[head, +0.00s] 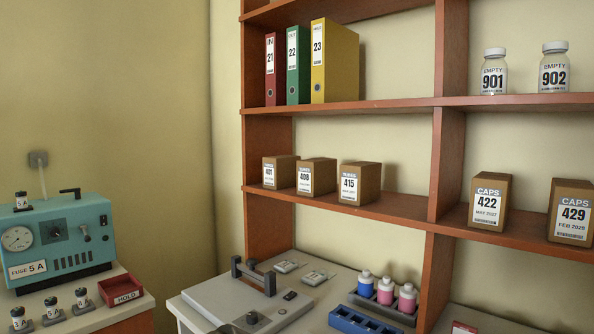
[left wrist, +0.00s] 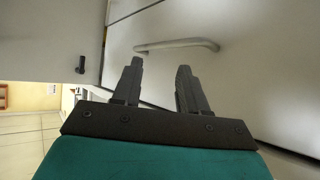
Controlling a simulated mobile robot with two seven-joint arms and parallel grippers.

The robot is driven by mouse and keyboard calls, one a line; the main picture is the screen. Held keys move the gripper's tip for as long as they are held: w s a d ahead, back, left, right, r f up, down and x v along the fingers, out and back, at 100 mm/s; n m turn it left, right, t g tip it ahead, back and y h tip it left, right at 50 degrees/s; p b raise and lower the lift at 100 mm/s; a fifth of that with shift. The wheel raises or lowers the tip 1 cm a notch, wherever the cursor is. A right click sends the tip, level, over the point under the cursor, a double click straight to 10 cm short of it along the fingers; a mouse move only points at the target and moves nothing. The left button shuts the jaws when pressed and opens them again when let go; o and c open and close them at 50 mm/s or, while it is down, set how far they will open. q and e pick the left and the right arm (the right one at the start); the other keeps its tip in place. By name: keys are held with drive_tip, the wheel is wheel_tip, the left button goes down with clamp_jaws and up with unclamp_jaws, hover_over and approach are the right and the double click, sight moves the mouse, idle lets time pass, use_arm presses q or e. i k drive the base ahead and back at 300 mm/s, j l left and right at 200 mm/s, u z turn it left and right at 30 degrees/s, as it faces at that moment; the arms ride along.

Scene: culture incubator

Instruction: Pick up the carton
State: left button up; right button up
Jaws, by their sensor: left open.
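Several brown cartons stand on the middle shelf in the head view. On the left part are the cartons labelled 401 (head: 279,171), 408 (head: 316,176) and 415 (head: 359,184). On the right part, past an upright divider, are the carton labelled CAPS 422 (head: 489,202) and the carton labelled CAPS 429 (head: 571,211). My left gripper (left wrist: 158,82) shows only in the left wrist view. Its two fingers are apart with nothing between them, in front of a pale panel with a handle (left wrist: 177,46). No carton shows there. My right gripper is in neither view.
The wooden shelf unit (head: 447,150) holds binders (head: 298,66) and two EMPTY bottles (head: 524,70) above. Below, a bench carries a grey device (head: 229,301), capped bottles (head: 385,291) and a blue rack (head: 361,321). A teal machine (head: 55,240) and red HOLD tray (head: 121,291) stand left.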

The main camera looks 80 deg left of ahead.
sight(280, 172)
drive_tip(key=u, duration=2.7)
